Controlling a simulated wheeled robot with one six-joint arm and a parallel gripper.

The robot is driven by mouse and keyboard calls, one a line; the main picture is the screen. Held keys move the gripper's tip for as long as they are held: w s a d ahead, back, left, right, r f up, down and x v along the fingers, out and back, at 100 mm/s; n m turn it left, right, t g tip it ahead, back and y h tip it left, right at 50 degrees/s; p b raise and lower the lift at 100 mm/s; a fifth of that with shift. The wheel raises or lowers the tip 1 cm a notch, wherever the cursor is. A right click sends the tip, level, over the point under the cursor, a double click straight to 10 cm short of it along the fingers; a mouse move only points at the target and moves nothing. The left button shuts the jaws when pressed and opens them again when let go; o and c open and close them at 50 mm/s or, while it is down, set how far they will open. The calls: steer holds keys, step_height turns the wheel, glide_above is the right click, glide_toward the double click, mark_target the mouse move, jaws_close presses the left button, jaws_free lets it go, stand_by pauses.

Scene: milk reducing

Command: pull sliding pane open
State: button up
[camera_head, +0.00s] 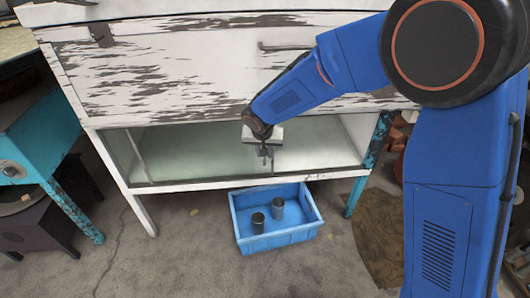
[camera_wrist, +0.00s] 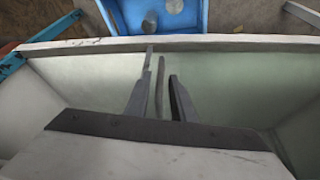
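The sliding pane (camera_head: 195,158) is a greenish, see-through sheet in the low front opening of a white cabinet with peeling paint. It also shows in the wrist view (camera_wrist: 230,85). A thin grey upright strip (camera_wrist: 160,85), perhaps a pane handle or edge, stands near the middle of the opening. My gripper (camera_head: 264,153) is at the middle of the opening, fingers toward the glass. In the wrist view my gripper (camera_wrist: 162,72) has its two dark fingers apart, one on each side of the strip, with narrow gaps visible. Whether either finger touches it, I cannot tell.
A blue crate (camera_head: 246,244) holding metal cans (camera_head: 258,222) stands on the floor below the opening. A teal table (camera_head: 45,135) stands at the left. A dark handle (camera_head: 285,47) is on the cabinet's upper front. The cabinet's bottom rail (camera_wrist: 230,42) runs close to my fingertips.

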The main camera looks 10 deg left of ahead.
stand_by(0.3)
steer(key=v, duration=1.7)
steer(key=shift+s+d+r, duration=0.1)
steer(key=s+d+r, duration=0.2)
steer(key=d, duration=0.7)
steer(key=s+d+r+m, duration=0.1)
steer(key=s+d+r, duration=0.1)
steer(key=d, duration=0.7)
steer(key=s+d+r, duration=0.2)
steer(key=d, duration=0.7)
steer(key=s+d+f, duration=0.2)
steer(key=s+d, duration=0.6)
steer(key=s, duration=0.1)
steer(key=s+d+f, duration=0.2)
steer(key=s+d, duration=0.6)
steer(key=s, duration=0.2)
steer(key=shift+s+d+f, duration=0.15)
steer(key=shift+d+f, duration=0.1)
steer(key=shift+f, duration=0.15)
